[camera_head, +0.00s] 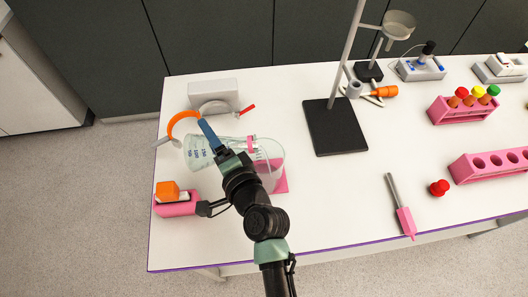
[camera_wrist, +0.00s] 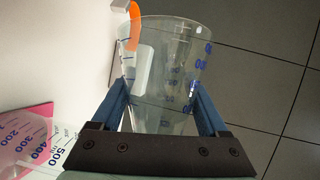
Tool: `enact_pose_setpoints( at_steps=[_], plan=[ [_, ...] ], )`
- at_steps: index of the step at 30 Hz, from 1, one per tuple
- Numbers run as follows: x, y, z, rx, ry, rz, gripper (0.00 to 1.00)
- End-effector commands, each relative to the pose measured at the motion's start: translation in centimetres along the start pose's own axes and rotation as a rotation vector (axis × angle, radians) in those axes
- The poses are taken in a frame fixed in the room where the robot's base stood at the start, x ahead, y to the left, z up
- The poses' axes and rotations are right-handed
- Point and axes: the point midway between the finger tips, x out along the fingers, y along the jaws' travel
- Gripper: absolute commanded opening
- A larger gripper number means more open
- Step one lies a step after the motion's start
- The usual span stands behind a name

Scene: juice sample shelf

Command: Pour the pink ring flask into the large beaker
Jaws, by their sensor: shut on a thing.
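My gripper (camera_head: 214,142) is shut on a clear flask (camera_head: 197,152) with blue markings. The flask lies tipped well over, its wide end to the left. A pink ring (camera_head: 252,143) shows at its right end, over the large beaker. In the wrist view the flask (camera_wrist: 165,60) is between the two blue fingers (camera_wrist: 157,105); its ring end is hidden. The clear large beaker (camera_head: 279,153) stands on a pink mat (camera_head: 281,185), partly behind my arm. The wrist view shows the beaker's blue scale (camera_wrist: 45,148) at lower left. I cannot make out any liquid stream.
A white box (camera_head: 213,94) and an orange arc (camera_head: 184,117) lie behind the flask. A pink holder (camera_head: 178,209) with an orange piece is at front left. A black stand base (camera_head: 335,128) is to the right. The table between beaker and pink-handled tool (camera_head: 404,219) is clear.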

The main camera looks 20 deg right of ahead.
Motion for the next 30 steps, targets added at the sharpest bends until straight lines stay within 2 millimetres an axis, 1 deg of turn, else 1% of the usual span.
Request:
enact_pose_setpoints(
  at_steps=[30],
  plan=[
    [-0.11, -0.6, -0.1, 0.045, -0.006, -0.028, 0.0]
  ],
)
